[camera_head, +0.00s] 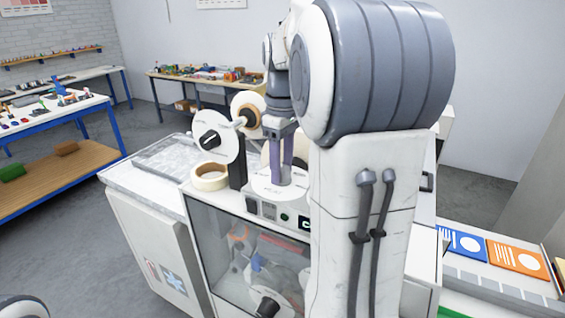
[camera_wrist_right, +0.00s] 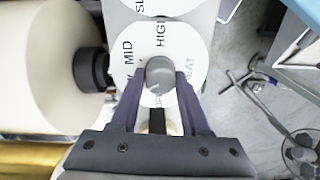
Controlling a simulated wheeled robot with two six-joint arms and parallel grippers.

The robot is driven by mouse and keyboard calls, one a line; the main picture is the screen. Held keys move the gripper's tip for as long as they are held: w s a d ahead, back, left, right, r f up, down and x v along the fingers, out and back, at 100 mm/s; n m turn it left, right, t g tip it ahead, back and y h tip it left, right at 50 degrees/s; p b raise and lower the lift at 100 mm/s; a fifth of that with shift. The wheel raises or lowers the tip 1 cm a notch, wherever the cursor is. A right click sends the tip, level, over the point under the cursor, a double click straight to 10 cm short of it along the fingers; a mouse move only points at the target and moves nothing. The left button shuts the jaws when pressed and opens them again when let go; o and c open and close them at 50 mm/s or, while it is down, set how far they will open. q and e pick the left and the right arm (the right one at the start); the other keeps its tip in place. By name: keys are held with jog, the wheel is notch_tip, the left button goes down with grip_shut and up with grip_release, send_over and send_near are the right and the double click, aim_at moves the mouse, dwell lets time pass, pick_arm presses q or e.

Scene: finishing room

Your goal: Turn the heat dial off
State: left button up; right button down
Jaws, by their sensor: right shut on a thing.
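The heat dial is a white disc (camera_wrist_right: 185,52) printed MID, HIGH and HEAT, with partly covered letters near the bottom that look like OFF. Its round grey knob (camera_wrist_right: 160,72) sits at the disc's middle, between my right fingertips. My right gripper (camera_wrist_right: 156,88) is shut on this knob. In the head view my right gripper (camera_head: 285,180) points down onto the dial's white disc (camera_head: 268,190) on top of the machine. Which mark the knob points to cannot be told. My left gripper is out of the head view.
A second upright white dial with a black knob (camera_head: 210,141) stands left of the gripper. A tape roll (camera_head: 209,177) lies beside it. The machine's front has a clear window (camera_head: 215,245). A large pale roll (camera_wrist_right: 38,65) is close left in the wrist view.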

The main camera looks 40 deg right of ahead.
jog(key=n+p, duration=0.1)
jog(key=n, duration=0.5)
jog(key=shift+w+r, duration=0.1)
jog(key=n+p, duration=0.1)
jog(key=n, duration=0.4)
jog(key=shift+n, duration=0.4)
jog(key=shift+c, duration=1.9)
grip_release()
notch_tip(320, 180, up, 10)
jog(key=b, duration=0.1)
jog(key=shift+r, duration=0.2)
jog(key=shift+w, duration=0.15)
